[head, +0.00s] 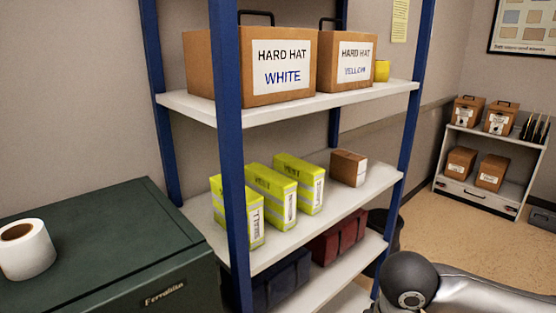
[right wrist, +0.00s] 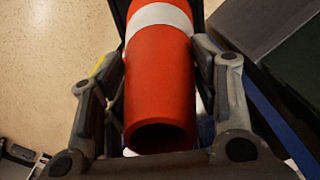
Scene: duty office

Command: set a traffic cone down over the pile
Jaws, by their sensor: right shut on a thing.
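An orange traffic cone with a white band (right wrist: 160,80) shows in the right wrist view. My right gripper (right wrist: 160,60) is shut on it, with a finger on each side of the cone. The open top of the cone faces the camera, and its dark base shows partly behind it. In the head view only part of my right arm shows at the lower right; the right gripper and the cone are out of that view. No pile shows in either view. My left gripper is not in view.
A blue-posted shelf rack (head: 229,160) holds hard hat boxes (head: 278,65) and yellow vest packs (head: 270,192). A dark green cabinet (head: 110,250) with a white roll (head: 38,262) stands at the left. A low shelf (head: 480,195) stands far right. Tan floor (head: 440,225) is clear before it.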

